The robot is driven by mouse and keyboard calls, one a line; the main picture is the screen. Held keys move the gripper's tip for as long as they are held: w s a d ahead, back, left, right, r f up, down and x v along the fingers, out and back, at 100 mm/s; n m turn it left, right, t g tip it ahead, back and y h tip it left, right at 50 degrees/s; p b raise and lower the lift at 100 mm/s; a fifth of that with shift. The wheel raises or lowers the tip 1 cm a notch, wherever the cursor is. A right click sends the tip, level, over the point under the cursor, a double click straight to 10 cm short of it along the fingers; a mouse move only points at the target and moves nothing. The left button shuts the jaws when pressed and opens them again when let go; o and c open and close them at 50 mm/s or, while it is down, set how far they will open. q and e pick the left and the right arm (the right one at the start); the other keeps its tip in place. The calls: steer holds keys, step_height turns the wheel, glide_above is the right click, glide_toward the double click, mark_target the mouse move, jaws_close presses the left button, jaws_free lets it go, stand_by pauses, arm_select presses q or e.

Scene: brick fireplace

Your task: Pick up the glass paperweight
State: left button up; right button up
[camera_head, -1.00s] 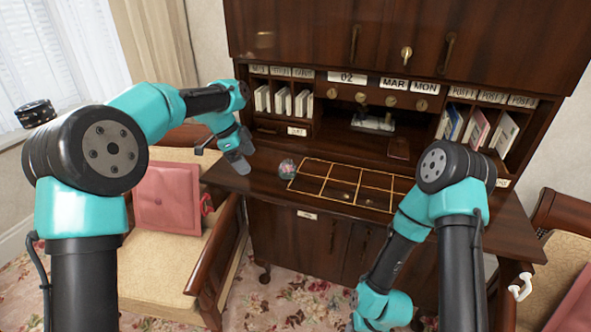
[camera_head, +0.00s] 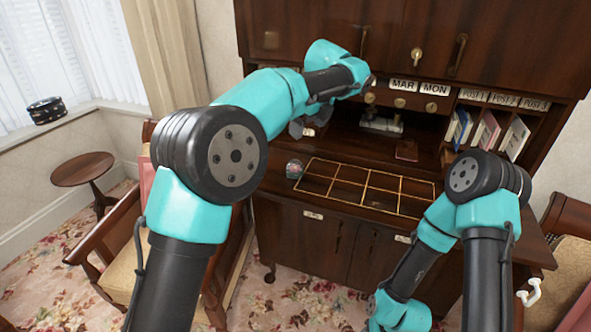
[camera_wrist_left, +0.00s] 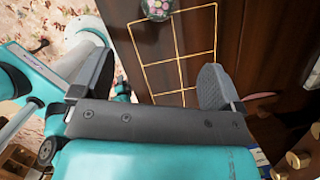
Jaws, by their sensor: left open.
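The glass paperweight (camera_head: 294,169) is a small round dome with a coloured pattern. It sits on the desk's wooden top, at the left end of a gold-lined grid (camera_head: 370,187). It also shows at the top edge of the left wrist view (camera_wrist_left: 157,8), partly cut off. My left gripper (camera_head: 303,128) is open and empty above the back of the desk, beyond the paperweight and apart from it. In the left wrist view its two spread fingers (camera_wrist_left: 155,85) have the grid between and beyond them. My right arm hangs low in front of the desk; its fingers are not visible.
The cabinet with letter slots (camera_head: 500,130) rises behind the desk top. A brass-and-white device (camera_head: 381,122) and a small reddish-brown block (camera_head: 406,150) stand at the back. A chair (camera_head: 120,235) is at the left, close to the desk. The grid area is clear.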

mark_target(296, 162)
arm_select(q)
steer(key=x, duration=1.1)
steer(key=shift+f, duration=0.35)
steer(key=shift+a+x, duration=0.2)
steer(key=shift+x, duration=2.4)
steer(key=shift+c, duration=0.3)
steer(key=c, duration=1.1)
